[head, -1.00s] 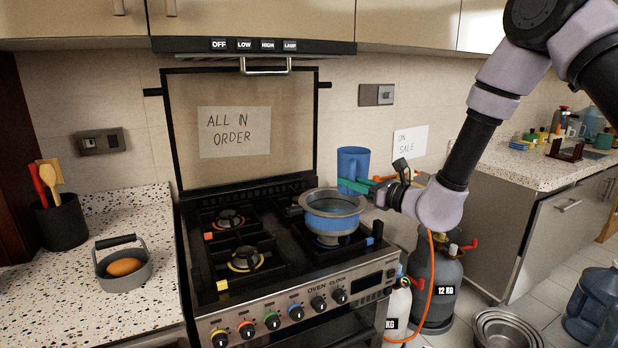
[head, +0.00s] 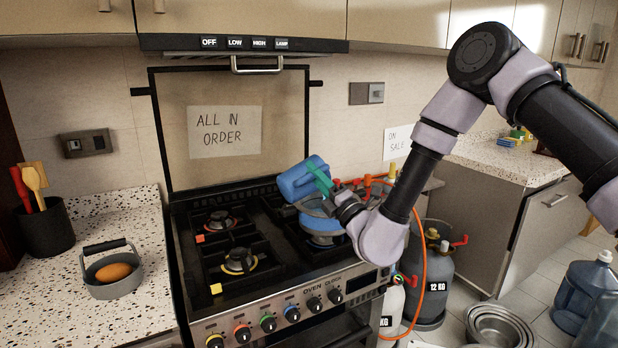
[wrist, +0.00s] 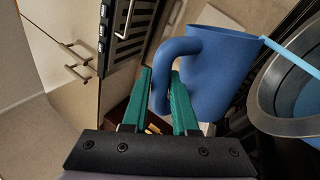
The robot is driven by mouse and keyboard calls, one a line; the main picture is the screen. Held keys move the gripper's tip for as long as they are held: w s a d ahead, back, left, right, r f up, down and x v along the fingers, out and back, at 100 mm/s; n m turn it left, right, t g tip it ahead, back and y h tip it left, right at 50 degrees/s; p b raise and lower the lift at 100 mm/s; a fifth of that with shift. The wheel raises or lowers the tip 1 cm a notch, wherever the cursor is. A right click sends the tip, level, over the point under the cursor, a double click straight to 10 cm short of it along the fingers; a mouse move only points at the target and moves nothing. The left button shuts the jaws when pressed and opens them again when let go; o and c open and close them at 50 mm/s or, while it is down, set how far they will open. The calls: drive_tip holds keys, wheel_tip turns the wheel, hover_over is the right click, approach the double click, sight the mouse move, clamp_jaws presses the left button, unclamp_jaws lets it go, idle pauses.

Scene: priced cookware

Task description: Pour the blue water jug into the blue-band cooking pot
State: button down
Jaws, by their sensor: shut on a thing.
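The blue water jug (head: 298,180) is tilted well over above the cooker in the head view. In the wrist view my gripper (wrist: 160,76) has its green fingers shut on the handle of the jug (wrist: 222,70). The cooking pot with the blue band (head: 322,226) stands on the front right burner, just below the jug and partly hidden by my gripper. The pot's grey rim (wrist: 262,112) shows at the right of the wrist view. A light-blue streak, like water, runs from the jug's lip over the pot.
A grey pan with an egg-shaped brown thing (head: 112,272) and a black utensil holder (head: 47,228) stand on the left counter. Gas cylinders (head: 432,285) with an orange hose stand right of the cooker. The other burners are clear.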

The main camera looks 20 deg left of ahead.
sight(328, 175)
drive_tip(key=w+m+t+h, duration=0.1)
drive_tip(key=m, duration=0.1)
drive_tip(key=w+d+m+t+h, duration=0.1)
drive_tip(key=m+t, duration=0.1)
drive_tip(key=m, duration=0.1)
drive_tip(key=w+d+f+m+t+h, duration=0.1)
drive_tip(key=m, duration=0.2)
drive_tip(key=shift+w+d, duration=0.2)
drive_tip(key=shift+d, duration=0.05)
drive_tip(key=shift+w+d+r+m+t+h, duration=0.2)
drive_tip(key=shift+m+t, duration=0.1)
drive_tip(key=shift+m, duration=0.2)
drive_tip(key=shift+w+d+r+m+t+h, duration=0.1)
drive_tip(key=shift+w+d+m+t+h, duration=0.15)
drive_tip(key=shift+m, duration=0.25)
drive_tip(key=shift+s+a, duration=0.1)
idle(5.8)
